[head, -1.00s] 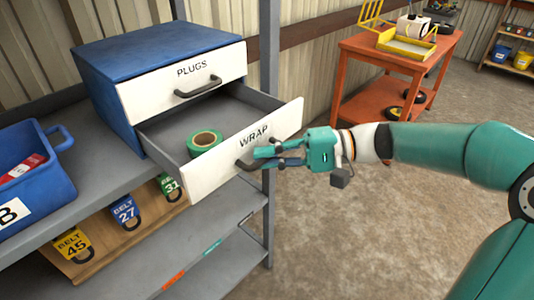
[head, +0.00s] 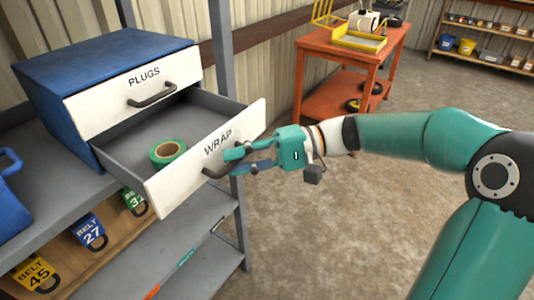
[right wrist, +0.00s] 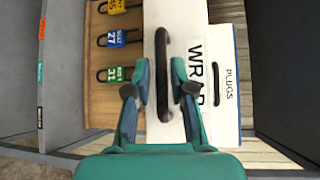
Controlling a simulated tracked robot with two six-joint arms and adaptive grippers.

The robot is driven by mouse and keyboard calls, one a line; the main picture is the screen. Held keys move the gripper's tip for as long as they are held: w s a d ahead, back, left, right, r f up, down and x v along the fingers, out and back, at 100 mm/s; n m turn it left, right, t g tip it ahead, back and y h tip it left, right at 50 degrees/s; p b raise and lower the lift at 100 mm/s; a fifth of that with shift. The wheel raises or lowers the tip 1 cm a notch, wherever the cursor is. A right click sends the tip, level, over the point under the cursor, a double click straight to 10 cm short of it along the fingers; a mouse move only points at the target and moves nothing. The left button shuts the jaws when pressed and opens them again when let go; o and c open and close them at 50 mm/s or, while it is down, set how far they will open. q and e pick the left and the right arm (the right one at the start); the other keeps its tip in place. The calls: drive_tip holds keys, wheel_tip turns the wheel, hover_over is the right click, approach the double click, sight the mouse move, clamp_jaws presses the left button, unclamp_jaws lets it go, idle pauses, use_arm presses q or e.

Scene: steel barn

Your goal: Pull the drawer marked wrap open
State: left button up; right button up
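The wrap drawer (head: 165,200) is the lower drawer of a blue cabinet (head: 95,60). It stands well out, and its inside shows. A green tape roll (head: 167,152) lies in it. Its dark curved handle (head: 217,170) sits on the white front below the word WRAP. My right gripper (head: 232,162) is at this handle, its fingers spread. In the right wrist view the handle (right wrist: 163,75) runs between the two fingers (right wrist: 160,85), with a narrow gap showing beside them. My left gripper is not in view.
The plugs drawer (head: 110,105) above is shut. A grey shelf (head: 40,205) carries the cabinet, with belt tags (head: 90,232) below. A grey post (head: 222,80) stands behind the drawer. An orange cart (head: 385,60) stands further back. The floor (head: 330,230) to the right is clear.

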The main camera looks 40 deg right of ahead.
drive_tip(key=v, duration=1.1)
drive_tip(key=shift+f, duration=0.2)
drive_tip(key=w+a+f+m+g+h+p, duration=0.15)
drive_tip(key=a+f, duration=0.25)
drive_tip(key=f, duration=0.7)
drive_tip(key=w+a+f+m+g+h+p, duration=0.1)
drive_tip(key=a+f+g+h+p, duration=0.15)
drive_tip(key=f, duration=0.95)
drive_tip(key=s+a+f+n+g+h+p, duration=0.1)
drive_tip(key=s+a+f+n+h+p, duration=0.1)
drive_tip(key=s+a+f, duration=0.3)
drive_tip(key=s+a+f+n+g+h+p, duration=0.1)
drive_tip(key=s+a+f+n+h, duration=0.3)
drive_tip(key=a+f, duration=0.4)
wheel_tip(320, 180, down, 4)
drive_tip(key=shift+s+a+f+n+h+p, duration=0.35)
drive_tip(key=shift+s+n+p, duration=0.2)
drive_tip(key=shift+s+p, duration=0.35)
